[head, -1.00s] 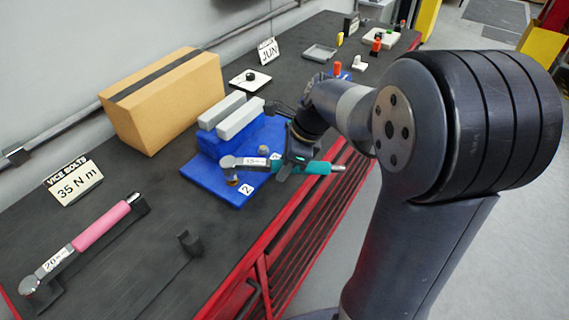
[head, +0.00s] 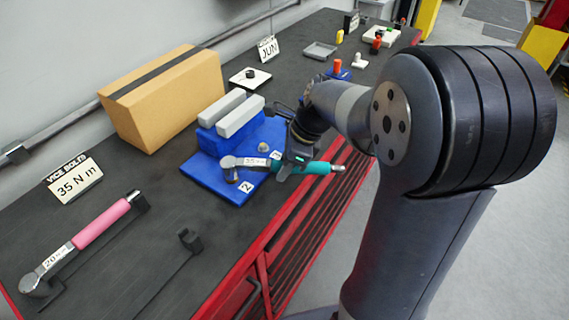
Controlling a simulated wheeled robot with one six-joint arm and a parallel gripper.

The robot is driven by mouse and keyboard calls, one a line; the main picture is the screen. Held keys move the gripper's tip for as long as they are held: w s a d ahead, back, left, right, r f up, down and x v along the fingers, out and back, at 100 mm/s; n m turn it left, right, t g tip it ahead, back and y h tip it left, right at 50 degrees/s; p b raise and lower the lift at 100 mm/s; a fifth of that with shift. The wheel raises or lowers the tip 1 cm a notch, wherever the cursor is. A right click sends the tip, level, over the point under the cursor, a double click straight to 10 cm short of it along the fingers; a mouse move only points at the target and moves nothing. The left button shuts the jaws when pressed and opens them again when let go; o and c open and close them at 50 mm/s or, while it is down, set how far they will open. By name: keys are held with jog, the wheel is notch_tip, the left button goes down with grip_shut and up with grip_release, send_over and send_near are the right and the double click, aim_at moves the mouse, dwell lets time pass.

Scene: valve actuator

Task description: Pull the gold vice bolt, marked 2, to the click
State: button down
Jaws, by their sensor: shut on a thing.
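The torque wrench with a teal handle (head: 316,168) and a silver head (head: 229,162) lies across the front of the blue vice base (head: 207,185). Its shaft label seems to read 35. My gripper (head: 288,163) is shut on the wrench between the label and the handle's end. The wrench head is over the corner beside the white tag marked 2 (head: 246,186).
A grey bolt (head: 263,148) stands on the vice base behind the wrench. The vice jaws (head: 238,115) and a cardboard box (head: 165,98) are behind. A pink-handled wrench (head: 100,225) lies at left; a sign (head: 75,180) reads 35 N m. The red bench edge (head: 262,240) is in front.

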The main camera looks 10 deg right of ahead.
jog(key=shift+f+b, duration=0.35)
jog(key=shift+f, duration=0.25)
jog(key=shift+s+a+m+t+p, duration=0.2)
jog(key=shift+s+a+m+p, duration=0.05)
jog(key=shift+s+m, duration=0.3)
jog(key=shift+s+a+m+t+p, duration=0.2)
jog(key=shift+s+m+p, duration=0.05)
jog(key=shift+s+m, duration=0.25)
jog(key=shift+s+r, duration=0.1)
jog(key=shift+s, duration=0.05)
jog(key=shift+s+a, duration=0.1)
jog(key=shift+a, duration=0.05)
jog(key=shift+s+a+m+t+h+p, duration=0.15)
jog(key=shift+s+a+m+t+p, duration=0.1)
jog(key=shift+s+m+p, duration=0.25)
jog(key=shift+s+a+m+t+h+p, duration=0.2)
jog(key=shift+s+m+p, duration=0.1)
jog(key=shift+m, duration=0.25)
jog(key=shift+s+a, duration=0.1)
